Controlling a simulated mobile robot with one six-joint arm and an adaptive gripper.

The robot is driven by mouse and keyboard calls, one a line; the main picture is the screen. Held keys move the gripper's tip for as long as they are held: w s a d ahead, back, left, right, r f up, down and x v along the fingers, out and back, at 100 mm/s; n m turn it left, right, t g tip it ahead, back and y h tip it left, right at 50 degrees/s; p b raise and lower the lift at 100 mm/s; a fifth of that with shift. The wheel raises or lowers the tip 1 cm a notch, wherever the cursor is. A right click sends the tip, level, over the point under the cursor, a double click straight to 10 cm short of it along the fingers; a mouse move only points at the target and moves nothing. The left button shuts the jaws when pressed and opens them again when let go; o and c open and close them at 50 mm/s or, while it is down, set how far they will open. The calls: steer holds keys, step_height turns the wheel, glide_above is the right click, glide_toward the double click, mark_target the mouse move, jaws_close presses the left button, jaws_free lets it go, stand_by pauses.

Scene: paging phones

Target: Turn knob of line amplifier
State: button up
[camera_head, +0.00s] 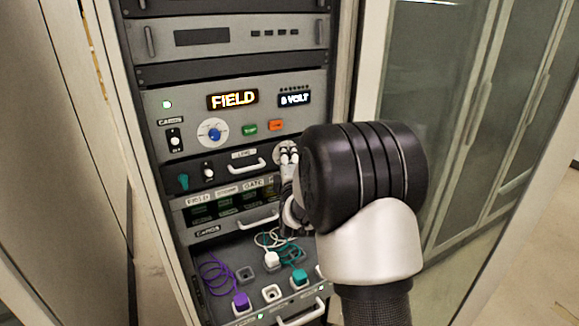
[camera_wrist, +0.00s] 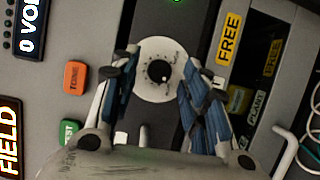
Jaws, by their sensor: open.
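The line amplifier is a dark panel (camera_head: 222,171) in the rack, with a small label and a white handle. In the wrist view a white round dial (camera_wrist: 152,91) with a small dark knob (camera_wrist: 157,71) at its centre lies between my fingertips. My gripper (camera_wrist: 160,66) is open, one finger on each side of the dial. I cannot tell whether the fingers touch the panel. In the head view my gripper (camera_head: 288,154) is at the panel's right end and hides most of this dial.
Above is a panel with a blue knob (camera_head: 214,134), a green button (camera_head: 250,130) and an orange button (camera_head: 276,125). Below, an open drawer holds cords and plugs, including a purple plug (camera_head: 240,300). Glass-doored cabinets (camera_head: 470,110) stand to the right.

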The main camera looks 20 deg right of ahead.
steer(key=v, duration=1.1)
steer(key=shift+s, duration=0.35)
steer(key=shift+a, duration=0.1)
steer(key=s+a+m+g+y, duration=0.5)
steer(key=s+a+m+g, duration=0.15)
steer(key=s+a, duration=0.45)
steer(key=s+a+f+m+g, duration=0.1)
steer(key=s+m+g, duration=0.1)
steer(key=s, duration=0.5)
steer(key=s+a+m+g+y, duration=0.1)
steer(key=s+m, duration=0.2)
steer(key=s, duration=0.4)
steer(key=s+a+f+m+g, duration=0.1)
steer(key=s+m+g, duration=0.1)
steer(key=s, duration=0.5)
steer(key=shift+s+a+f+g, duration=0.25)
steer(key=shift+s+f+g, duration=0.05)
steer(key=shift+s+g, duration=0.05)
